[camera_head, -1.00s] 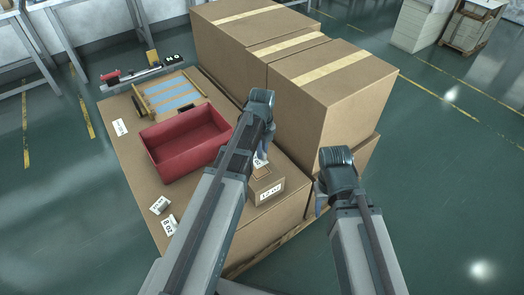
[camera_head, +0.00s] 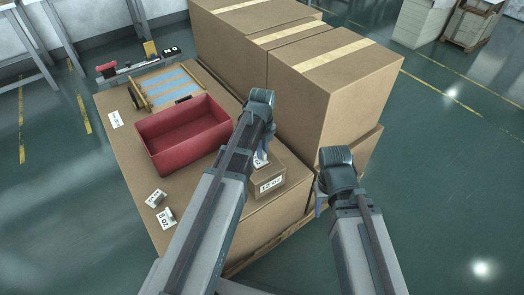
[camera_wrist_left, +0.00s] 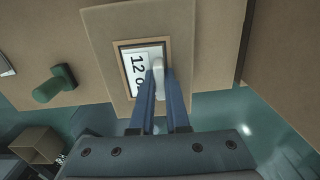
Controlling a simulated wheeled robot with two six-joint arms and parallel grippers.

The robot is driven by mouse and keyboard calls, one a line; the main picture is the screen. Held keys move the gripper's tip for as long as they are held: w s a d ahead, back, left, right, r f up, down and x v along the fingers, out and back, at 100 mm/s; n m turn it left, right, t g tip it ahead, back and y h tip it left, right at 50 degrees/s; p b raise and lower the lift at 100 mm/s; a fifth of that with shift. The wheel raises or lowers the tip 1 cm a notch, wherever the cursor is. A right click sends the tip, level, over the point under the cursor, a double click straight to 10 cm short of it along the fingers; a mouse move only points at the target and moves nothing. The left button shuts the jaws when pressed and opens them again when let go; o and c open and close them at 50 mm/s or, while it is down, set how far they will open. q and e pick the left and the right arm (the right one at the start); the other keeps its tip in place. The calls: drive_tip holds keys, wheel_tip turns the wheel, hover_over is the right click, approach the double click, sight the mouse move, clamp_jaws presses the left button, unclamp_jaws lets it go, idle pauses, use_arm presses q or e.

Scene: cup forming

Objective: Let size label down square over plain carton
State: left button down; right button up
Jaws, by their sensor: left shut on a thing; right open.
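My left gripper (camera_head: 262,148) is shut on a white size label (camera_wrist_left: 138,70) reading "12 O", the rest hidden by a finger. In the left wrist view the label lies within the brown frame on the carton's upper face (camera_wrist_left: 107,35), roughly square to it, close to its right side. Whether it touches the face cannot be told. In the head view the small carton (camera_head: 266,188) stands below the gripper, with "12 OZ" on its front. My right gripper (camera_head: 322,200) is open and empty, right of the carton, beyond the tabletop edge.
A red bin (camera_head: 180,150) stands left of the left gripper. Loose labelled pieces (camera_head: 166,217) lie at the near left, and another label (camera_head: 115,119) at the left edge. Tall taped cartons (camera_head: 325,100) block the back right. A blue-striped rack (camera_head: 168,90) is behind the bin.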

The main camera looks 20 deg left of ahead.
use_arm(q)
drive_tip(key=shift+f, duration=0.15)
drive_tip(key=c, duration=0.8)
unclamp_jaws()
drive_tip(key=shift+c, duration=0.2)
wheel_tip(320, 180, up, 14)
drive_tip(key=p, duration=1.3)
drive_tip(key=shift+p, duration=0.3)
drive_tip(key=s+d+r+n+p, duration=0.5)
drive_tip(key=s+n, duration=0.3)
drive_tip(key=n, duration=0.3)
drive_tip(key=s+d+r+n+y+p, duration=0.1)
drive_tip(key=s+d+r+n+p, duration=0.5)
drive_tip(key=n, duration=0.5)
drive_tip(key=s+d, duration=0.1)
drive_tip(key=s, duration=0.1)
drive_tip(key=shift+s+d+r, duration=0.15)
drive_tip(key=shift+s+d, duration=0.05)
drive_tip(key=shift+s, duration=0.15)
